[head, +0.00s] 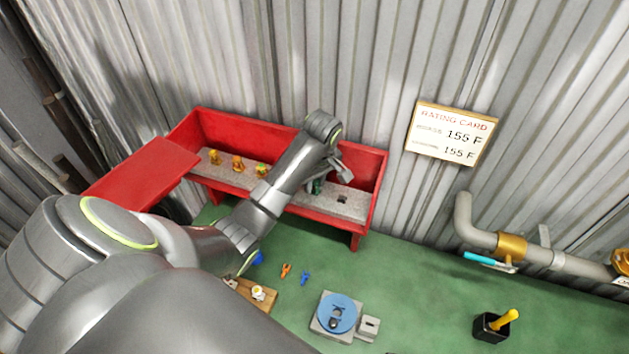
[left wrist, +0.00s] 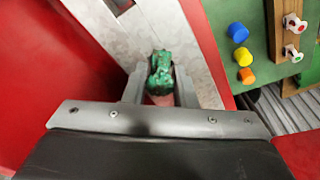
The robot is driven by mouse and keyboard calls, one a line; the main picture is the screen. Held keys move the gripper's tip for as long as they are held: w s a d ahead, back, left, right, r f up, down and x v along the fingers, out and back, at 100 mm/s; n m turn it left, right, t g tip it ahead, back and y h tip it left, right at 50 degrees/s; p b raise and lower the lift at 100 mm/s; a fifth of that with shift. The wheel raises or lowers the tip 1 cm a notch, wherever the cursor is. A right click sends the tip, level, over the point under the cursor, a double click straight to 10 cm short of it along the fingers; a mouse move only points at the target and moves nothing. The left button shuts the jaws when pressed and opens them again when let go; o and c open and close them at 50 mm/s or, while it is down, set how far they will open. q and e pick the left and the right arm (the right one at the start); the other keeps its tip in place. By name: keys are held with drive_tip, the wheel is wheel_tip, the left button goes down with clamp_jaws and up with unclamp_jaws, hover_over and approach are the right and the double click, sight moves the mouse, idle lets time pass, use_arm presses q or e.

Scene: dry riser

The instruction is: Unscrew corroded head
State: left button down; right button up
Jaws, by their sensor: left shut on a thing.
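The green corroded head (left wrist: 161,72) is between the two fingers of my left gripper (left wrist: 160,88) in the left wrist view, with a reddish part below it. The gripper is shut on it. In the head view my left gripper (head: 322,179) reaches into the open red cabinet (head: 376,190), and a bit of the green head (head: 316,187) shows under it, close over the grey slotted insert (head: 300,197). I cannot tell whether the head touches the insert. My right gripper is not in view.
Several brass-coloured heads (head: 237,162) stand in the cabinet's left part; a dark empty slot (head: 342,199) lies right of my gripper. The green bench holds a blue disc (head: 337,312), small coloured caps and a black cup (head: 491,327). A grey pipe (head: 480,236) runs right, with a cyan-handled tool (head: 482,259).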

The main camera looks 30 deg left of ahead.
use_arm(q)
drive_tip(key=shift+n, duration=0.4)
drive_tip(key=n+g, duration=0.1)
drive_tip(key=n, duration=0.4)
drive_tip(key=shift+n, duration=0.3)
drive_tip(key=c, duration=1.1)
unclamp_jaws()
